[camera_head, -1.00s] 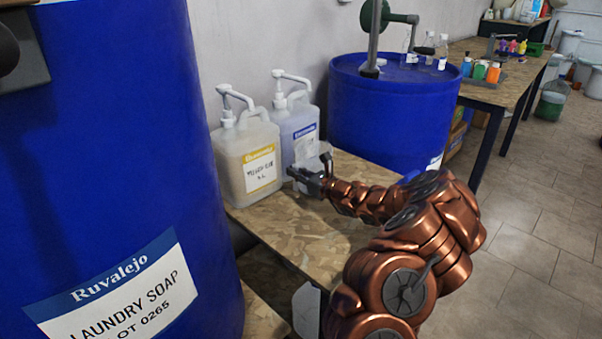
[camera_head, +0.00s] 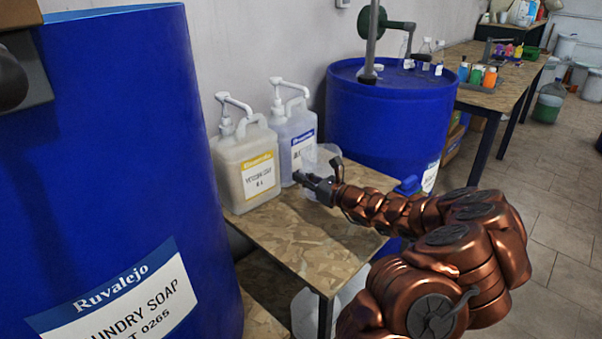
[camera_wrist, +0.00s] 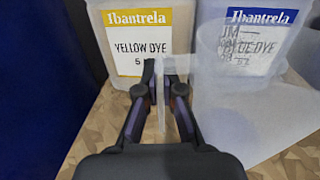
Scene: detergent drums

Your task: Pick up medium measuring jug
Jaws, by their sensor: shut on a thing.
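A translucent measuring jug (camera_head: 322,162) shows in the head view in front of the blue dye bottle, at the end of my arm. In the wrist view the jug (camera_wrist: 240,105) fills the right side, and the blue label shows through its wall. My gripper (camera_head: 308,181) is shut on the jug's flat, upright handle. In the wrist view the handle stands between the fingertips of my gripper (camera_wrist: 162,85). Whether the jug's base touches the table is unclear.
The yellow dye bottle (camera_head: 246,165) and blue dye bottle (camera_head: 293,137) stand on the wood-chip table (camera_head: 290,240) right behind the jug. A large blue drum (camera_head: 120,160) rises at left. Another drum (camera_head: 385,115) stands behind. The table's front is clear.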

